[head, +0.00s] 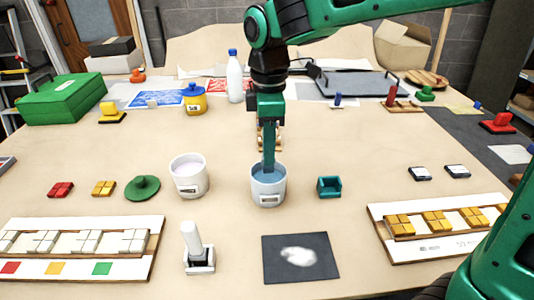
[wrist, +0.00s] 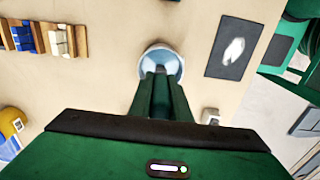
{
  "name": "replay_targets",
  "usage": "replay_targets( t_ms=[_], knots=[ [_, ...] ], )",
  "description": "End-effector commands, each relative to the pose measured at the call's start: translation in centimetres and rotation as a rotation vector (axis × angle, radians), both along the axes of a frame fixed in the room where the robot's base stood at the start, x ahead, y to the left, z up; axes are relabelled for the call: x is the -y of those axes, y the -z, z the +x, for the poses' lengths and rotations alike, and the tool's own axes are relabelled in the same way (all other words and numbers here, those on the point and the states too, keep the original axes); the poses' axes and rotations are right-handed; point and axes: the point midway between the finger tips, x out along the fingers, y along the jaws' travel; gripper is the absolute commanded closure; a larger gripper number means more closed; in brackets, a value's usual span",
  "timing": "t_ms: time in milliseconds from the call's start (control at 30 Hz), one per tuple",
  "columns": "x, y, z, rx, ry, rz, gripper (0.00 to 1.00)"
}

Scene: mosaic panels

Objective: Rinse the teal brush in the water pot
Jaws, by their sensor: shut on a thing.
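The water pot (head: 268,196) is a white cup with pale blue water, standing at the middle of the table. My gripper (head: 268,158) points straight down over it, its fingertips at the level of the rim. In the wrist view the shut fingers (wrist: 160,76) reach to the pot (wrist: 174,62), with a small greyish piece between their tips. That piece is most likely the teal brush, but the fingers and pot hide nearly all of it. I cannot tell how deep it dips. A small teal holder (head: 329,187) stands empty right of the pot.
A second white pot (head: 188,178) with whitish liquid stands left of the water pot. A white-handled brush (head: 192,239) stands in a holder in front. A dark slate (head: 300,258) with a white smear lies front right. Tile trays (head: 150,232) flank both sides.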

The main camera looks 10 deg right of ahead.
Motion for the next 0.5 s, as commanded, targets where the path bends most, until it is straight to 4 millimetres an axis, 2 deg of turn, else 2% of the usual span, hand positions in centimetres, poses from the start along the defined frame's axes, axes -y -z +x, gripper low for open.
replay_targets(
  t_ms=[500],
  knots=[
    [0.0, -3.6, 0.1, 0.001, 0.0, 0.001, 1.0]
  ],
)
